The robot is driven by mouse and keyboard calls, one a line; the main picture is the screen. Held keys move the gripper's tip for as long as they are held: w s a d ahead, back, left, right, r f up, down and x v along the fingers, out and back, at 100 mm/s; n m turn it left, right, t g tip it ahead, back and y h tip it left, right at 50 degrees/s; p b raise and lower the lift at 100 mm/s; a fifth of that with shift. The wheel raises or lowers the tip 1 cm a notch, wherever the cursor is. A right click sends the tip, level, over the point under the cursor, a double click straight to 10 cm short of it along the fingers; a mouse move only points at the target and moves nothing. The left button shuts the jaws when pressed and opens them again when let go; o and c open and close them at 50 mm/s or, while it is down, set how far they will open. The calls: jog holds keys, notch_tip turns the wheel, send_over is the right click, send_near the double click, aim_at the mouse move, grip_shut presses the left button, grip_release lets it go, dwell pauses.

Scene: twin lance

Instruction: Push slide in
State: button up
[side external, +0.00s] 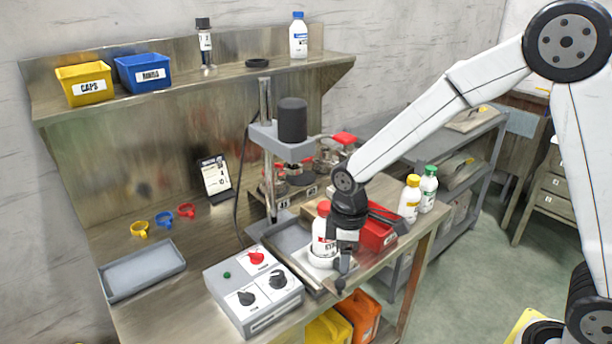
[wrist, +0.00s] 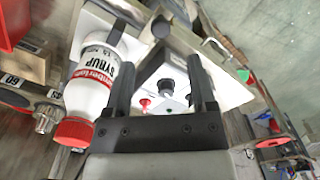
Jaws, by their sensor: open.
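The slide (side external: 297,262) is a flat metal tray on rails at the front of the bench, below the press column. A white bottle with a red cap (side external: 322,240) stands upright at its front end; the wrist view shows the same bottle (wrist: 92,85), labelled SYRUP, left of my fingers. My gripper (side external: 342,272) points down beside the bottle at the slide's front end. In the wrist view my gripper (wrist: 156,72) is open, with nothing between its fingers. A black knob (wrist: 161,26) shows beyond the fingertips. Whether a finger touches the slide cannot be told.
A control box (side external: 253,288) with red and black knobs stands left of the slide. A red bin (side external: 376,235) is close behind my gripper. A grey tray (side external: 142,270) lies at the left. Yellow-capped (side external: 410,198) and green-capped (side external: 428,188) bottles stand at the right.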

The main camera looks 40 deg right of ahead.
aim_at(340, 282)
jog(key=shift+w+a, duration=0.15)
jog(key=shift+a, duration=0.05)
jog(key=shift+f, duration=0.1)
jog(key=shift+f, duration=3.85)
grip_shut()
